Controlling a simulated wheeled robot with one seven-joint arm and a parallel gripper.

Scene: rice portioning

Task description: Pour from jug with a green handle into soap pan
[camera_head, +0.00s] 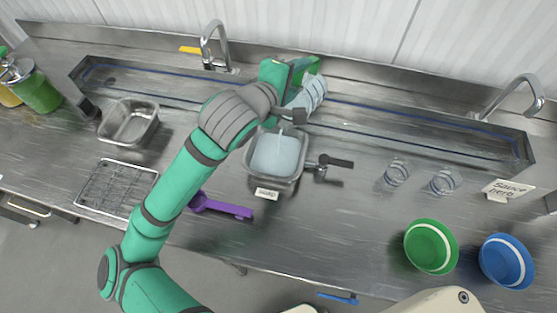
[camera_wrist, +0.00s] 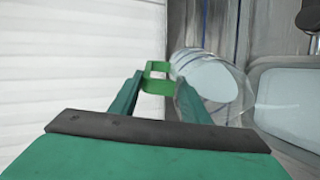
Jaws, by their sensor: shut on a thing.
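The clear jug (camera_head: 311,93) is tilted over the back of the soap pan, its mouth toward the pan. Its green handle (camera_wrist: 157,80) is between my gripper's fingers (camera_wrist: 160,88), and my gripper is shut on it. Pale bluish liquid shows inside the jug (camera_wrist: 214,80) in the wrist view. The soap pan (camera_head: 285,185) is a metal pan with pale blue liquid in it and a paper label on its front. Its edge also shows in the wrist view (camera_wrist: 254,85).
A purple scoop (camera_head: 222,207) lies left of the pan. An empty metal pan (camera_head: 128,128) and wire rack (camera_head: 112,188) are farther left. Two clear cups (camera_head: 396,174), a green bowl (camera_head: 431,247) and a blue bowl (camera_head: 507,262) stand right. Taps (camera_head: 210,45) rise behind.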

